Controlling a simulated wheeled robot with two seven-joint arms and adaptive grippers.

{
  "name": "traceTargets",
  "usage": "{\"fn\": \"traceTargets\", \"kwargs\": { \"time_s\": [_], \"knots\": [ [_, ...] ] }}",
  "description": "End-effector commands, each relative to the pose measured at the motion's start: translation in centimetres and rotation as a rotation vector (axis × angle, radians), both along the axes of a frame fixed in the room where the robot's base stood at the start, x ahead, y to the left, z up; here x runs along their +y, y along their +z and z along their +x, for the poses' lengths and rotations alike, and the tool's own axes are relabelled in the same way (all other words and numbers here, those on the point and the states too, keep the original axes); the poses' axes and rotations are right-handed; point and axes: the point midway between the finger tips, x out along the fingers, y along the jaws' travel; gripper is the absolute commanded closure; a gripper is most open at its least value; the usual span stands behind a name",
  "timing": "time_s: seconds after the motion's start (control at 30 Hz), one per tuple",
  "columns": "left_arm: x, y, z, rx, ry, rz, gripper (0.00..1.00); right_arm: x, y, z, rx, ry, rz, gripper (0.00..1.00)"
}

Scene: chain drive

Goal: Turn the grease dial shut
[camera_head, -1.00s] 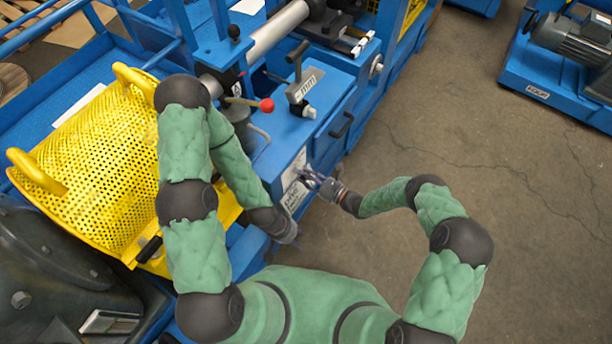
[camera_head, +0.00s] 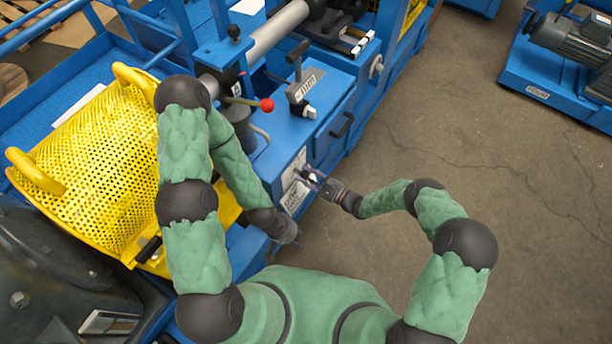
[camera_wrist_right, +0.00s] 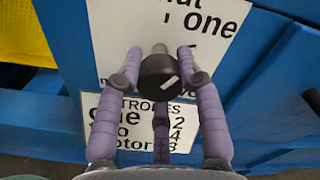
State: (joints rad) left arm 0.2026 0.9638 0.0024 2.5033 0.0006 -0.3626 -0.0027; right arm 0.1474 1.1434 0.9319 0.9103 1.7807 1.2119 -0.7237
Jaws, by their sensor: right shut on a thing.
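The grease dial (camera_wrist_right: 158,78) is a round black knob with a white slanted line on its face, in front of a white printed plate (camera_wrist_right: 213,20) in the right wrist view. My right gripper (camera_wrist_right: 159,72) is shut on the dial, with purple fingers at its left and right sides and a third finger below. In the head view my right gripper (camera_head: 313,178) is at the front face of the blue cabinet (camera_head: 338,100), and the dial is hard to make out there. My left gripper (camera_head: 294,240) hangs low beside the machine; its fingers are too small to read.
A second printed plate (camera_wrist_right: 103,127) lies below the dial. A red-knobbed lever (camera_head: 266,105) and a dark-handled lever (camera_head: 298,58) stand above the cabinet. A yellow perforated guard (camera_head: 95,165) is at the left. Open concrete floor (camera_head: 480,150) lies to the right.

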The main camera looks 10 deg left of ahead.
Motion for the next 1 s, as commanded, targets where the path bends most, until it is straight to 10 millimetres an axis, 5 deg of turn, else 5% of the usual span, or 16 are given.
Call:
{"fn": "traceTargets", "kwargs": {
  "time_s": [0.5,1.0],
  "knots": [
    [0.00,-0.09,0.00,0.000,0.000,0.000,0.60,-0.02,-0.22,-0.09,-0.389,0.000,-0.166,0.95],
    [0.00,-0.11,0.00,0.000,0.000,0.000,0.60,-0.03,-0.20,-0.07,-0.528,0.000,-0.222,0.95]
  ]
}}
